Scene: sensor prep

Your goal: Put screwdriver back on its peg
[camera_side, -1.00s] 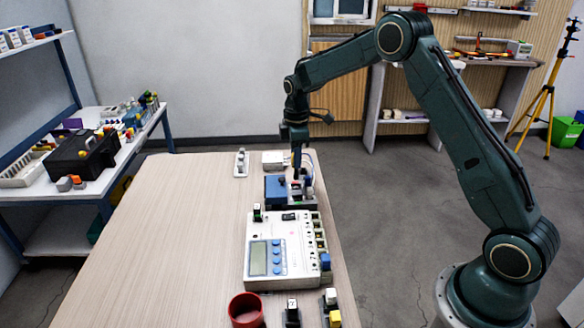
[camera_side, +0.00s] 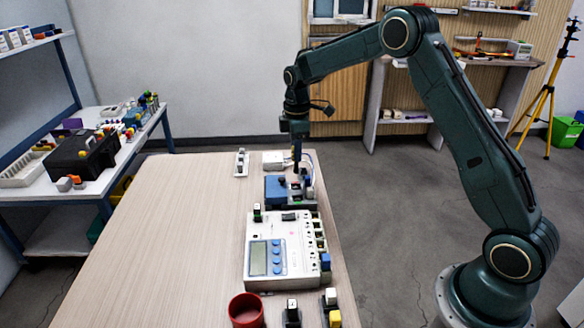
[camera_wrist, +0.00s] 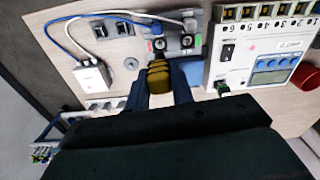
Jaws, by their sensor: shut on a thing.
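My gripper (camera_side: 296,148) is above the far end of the wooden table, pointing down over a blue and grey fixture (camera_side: 277,188). In the wrist view its two dark fingers (camera_wrist: 160,86) are closed on a yellow and black handle, which I take for the screwdriver (camera_wrist: 159,72). In the side view the held tool is a thin dark shape just above the fixture. I cannot pick out the screwdriver's peg with certainty.
A white instrument with a display (camera_side: 280,258) sits in front of the fixture. A white box (camera_side: 275,160) with wires is behind it, and a small white strip (camera_side: 241,163) to its left. A red cup (camera_side: 246,310) stands near the front. The table's left side is clear.

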